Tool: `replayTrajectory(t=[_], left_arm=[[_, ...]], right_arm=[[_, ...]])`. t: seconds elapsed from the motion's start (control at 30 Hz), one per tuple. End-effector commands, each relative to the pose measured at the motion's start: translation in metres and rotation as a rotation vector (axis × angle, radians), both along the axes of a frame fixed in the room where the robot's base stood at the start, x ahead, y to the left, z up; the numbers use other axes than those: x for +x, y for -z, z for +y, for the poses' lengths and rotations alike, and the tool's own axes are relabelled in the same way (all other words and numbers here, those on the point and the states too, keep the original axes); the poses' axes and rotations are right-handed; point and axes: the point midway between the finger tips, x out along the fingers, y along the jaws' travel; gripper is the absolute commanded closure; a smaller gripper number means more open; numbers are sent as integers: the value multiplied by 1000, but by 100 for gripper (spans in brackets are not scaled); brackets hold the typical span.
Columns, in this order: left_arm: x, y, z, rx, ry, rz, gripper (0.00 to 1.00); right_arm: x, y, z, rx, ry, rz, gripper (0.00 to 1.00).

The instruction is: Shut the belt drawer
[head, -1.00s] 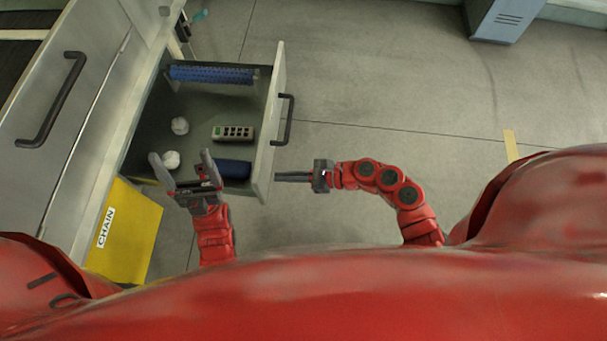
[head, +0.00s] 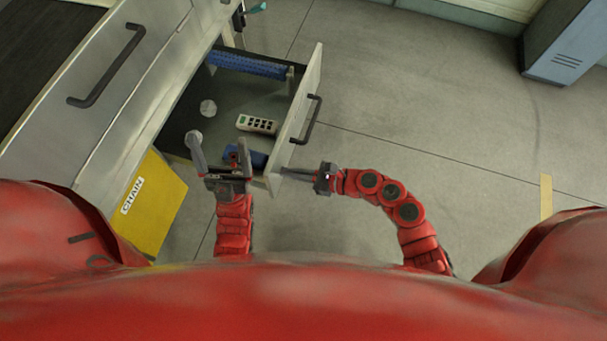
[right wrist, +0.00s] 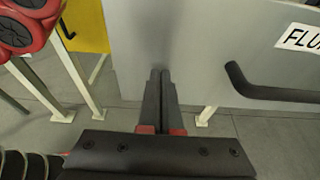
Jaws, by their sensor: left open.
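The grey drawer (head: 298,110) stands open from the cabinet, with a dark bar handle (head: 309,121) on its front. A label there reads "FLU", cut off.
A yellow panel (head: 160,205) labelled "CHAIN" is at the cabinet's near side. Another closed drawer front with a handle (head: 107,65) is on the left. A blue-grey cabinet (head: 565,45) stands far right. The floor right of the drawer is clear.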

Motion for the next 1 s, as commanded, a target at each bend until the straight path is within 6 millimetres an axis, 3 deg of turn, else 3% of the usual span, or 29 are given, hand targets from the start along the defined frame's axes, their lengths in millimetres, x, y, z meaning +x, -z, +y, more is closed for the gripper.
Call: replayTrajectory(t=[0.8,1.0], left_arm=[[0,0,0,0,0,0,12],[0,0,0,0,0,0,12]], right_arm=[[59,-3,221,8,2,3,100],[73,-3,263,9,8,3,100]])
